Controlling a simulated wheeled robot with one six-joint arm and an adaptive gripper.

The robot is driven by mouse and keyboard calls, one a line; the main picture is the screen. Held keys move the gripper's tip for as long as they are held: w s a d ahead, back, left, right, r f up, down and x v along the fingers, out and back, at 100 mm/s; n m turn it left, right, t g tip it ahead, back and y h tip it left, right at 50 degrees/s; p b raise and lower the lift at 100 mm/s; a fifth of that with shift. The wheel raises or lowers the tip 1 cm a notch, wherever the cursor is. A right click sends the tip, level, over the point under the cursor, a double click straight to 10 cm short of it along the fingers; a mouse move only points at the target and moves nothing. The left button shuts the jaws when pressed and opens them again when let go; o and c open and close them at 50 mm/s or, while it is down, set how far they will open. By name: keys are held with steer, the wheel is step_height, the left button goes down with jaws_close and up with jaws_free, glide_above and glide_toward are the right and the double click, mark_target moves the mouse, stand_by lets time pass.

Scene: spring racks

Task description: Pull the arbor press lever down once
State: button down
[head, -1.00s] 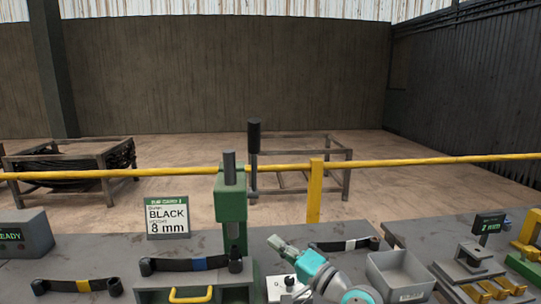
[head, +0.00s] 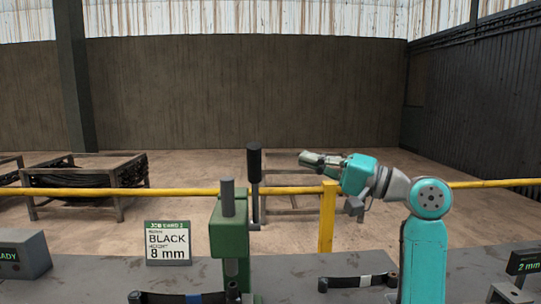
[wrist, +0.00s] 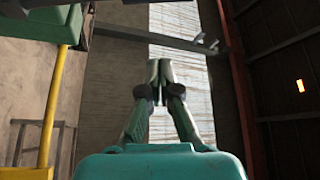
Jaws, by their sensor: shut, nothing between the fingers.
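The green arbor press (head: 229,238) stands at the front edge of the bench, left of centre in the head view. Its lever (head: 254,165) stands upright on the press's right side, with a black grip at the top. My gripper (head: 303,158) is shut and empty, to the right of the black grip and near its height, pointing left. A visible gap in the picture separates them; depth is hard to judge. In the wrist view my gripper (wrist: 159,68) shows closed fingers. A green block, probably part of the press, shows at the upper left there.
A job card reading BLACK 8 mm (head: 168,242) stands left of the press. A leaf spring with a white band (head: 358,282) lies to the right. A yellow rail (head: 120,192) runs behind the bench. The air above the bench between press and arm is clear.

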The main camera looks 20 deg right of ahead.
steer(key=shift+r, duration=0.2)
glide_above(254, 190)
steer(key=s+d, duration=0.1)
steer(key=d, duration=0.2)
steer(key=shift+a+r, duration=0.2)
steer(key=shift+a, duration=0.05)
stand_by(0.5)
steer(key=shift+s, duration=0.15)
